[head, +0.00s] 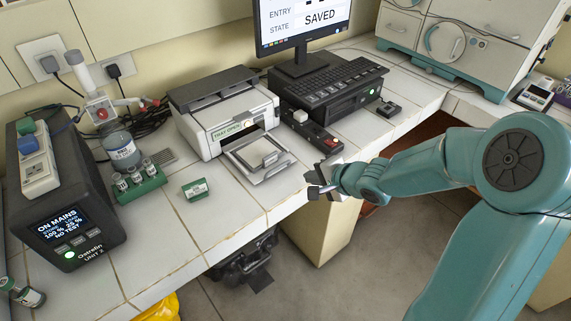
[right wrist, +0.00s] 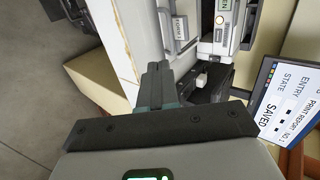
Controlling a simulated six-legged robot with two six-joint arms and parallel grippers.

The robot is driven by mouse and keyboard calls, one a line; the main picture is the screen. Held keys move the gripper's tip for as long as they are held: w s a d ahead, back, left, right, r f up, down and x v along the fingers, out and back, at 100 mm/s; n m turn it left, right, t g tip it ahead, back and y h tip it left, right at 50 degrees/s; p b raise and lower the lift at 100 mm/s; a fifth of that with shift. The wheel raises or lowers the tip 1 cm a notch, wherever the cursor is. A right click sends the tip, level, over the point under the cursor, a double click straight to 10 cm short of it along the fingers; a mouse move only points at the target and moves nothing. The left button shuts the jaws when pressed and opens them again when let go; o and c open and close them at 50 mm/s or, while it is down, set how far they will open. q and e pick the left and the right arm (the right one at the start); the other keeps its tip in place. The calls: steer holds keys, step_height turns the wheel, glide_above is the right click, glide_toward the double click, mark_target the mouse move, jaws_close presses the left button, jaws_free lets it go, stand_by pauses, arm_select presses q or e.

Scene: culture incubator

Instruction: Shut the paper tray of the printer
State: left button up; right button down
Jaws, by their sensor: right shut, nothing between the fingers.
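The white printer (head: 225,115) with a dark top stands on the tiled bench, and its label reads "TRAY OPEN". Its paper tray (head: 258,155) sticks out of the front toward the bench edge. The printer (right wrist: 222,35) and the pulled-out tray (right wrist: 178,25) also show at the top of the right wrist view. My right gripper (head: 316,190) is shut and empty, just off the front edge of the bench, to the right of the tray and apart from it. Its closed fingers (right wrist: 155,85) show in the right wrist view. My left gripper is not in view.
A dark box with a red button (head: 318,138) stands right of the printer, beside the keyboard (head: 330,85) and monitor. A small green-labelled block (head: 195,189) and a green vial rack (head: 138,185) are to the left. A black power unit (head: 65,200) stands far left.

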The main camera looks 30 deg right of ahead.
steer(key=b+x, duration=0.2)
steer(key=x, duration=0.2)
steer(key=b+x, duration=0.3)
steer(key=x, duration=0.2)
steer(key=shift+s+d+f, duration=0.15)
steer(key=shift+f, duration=0.25)
steer(key=shift+w+f, duration=0.15)
steer(key=shift+w, duration=0.95)
steer(key=shift+w+f, duration=0.15)
steer(key=shift+w, duration=0.95)
